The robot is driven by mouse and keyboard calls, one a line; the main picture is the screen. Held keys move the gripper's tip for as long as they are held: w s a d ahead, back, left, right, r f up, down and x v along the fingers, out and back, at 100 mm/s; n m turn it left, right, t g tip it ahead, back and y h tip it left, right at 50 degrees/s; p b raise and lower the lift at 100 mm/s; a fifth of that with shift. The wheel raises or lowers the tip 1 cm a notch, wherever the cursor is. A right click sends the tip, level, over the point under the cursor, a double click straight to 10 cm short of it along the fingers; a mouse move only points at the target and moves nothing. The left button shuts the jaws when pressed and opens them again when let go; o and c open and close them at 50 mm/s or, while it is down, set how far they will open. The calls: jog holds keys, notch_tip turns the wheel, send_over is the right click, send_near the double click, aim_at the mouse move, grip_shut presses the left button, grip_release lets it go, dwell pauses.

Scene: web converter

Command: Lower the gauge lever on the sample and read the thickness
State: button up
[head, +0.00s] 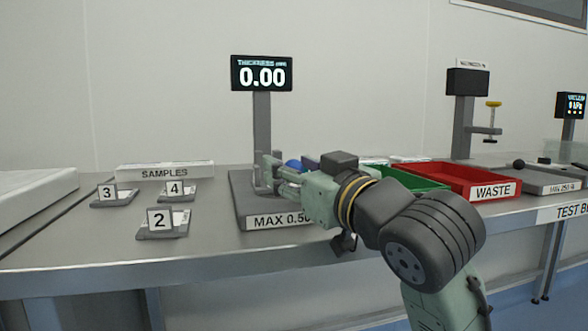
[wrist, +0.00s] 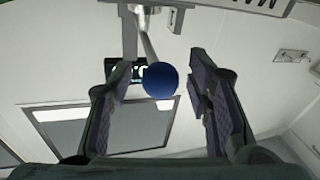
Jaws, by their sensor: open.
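The thickness gauge (head: 262,128) stands on the bench with a base marked "MAX 0.50", partly hidden by my arm. Its display (head: 262,74) reads 0.00. The gauge lever ends in a blue ball knob (head: 292,164), just behind my gripper (head: 272,172). In the wrist view the blue knob (wrist: 160,82) on its grey rod lies between the two open fingers of my gripper (wrist: 165,90), with gaps on both sides. The gauge's measuring spot and any sample on it are hidden or too small to tell.
Cards numbered 3 (head: 108,194), 4 (head: 174,190) and 2 (head: 160,222) stand on small holders at left, before a SAMPLES strip (head: 164,171). A green tray (head: 412,180) and red WASTE tray (head: 462,179) lie right of my arm. Bare bench (head: 60,240) shows at front left.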

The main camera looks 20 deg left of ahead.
jog(key=v, duration=1.2)
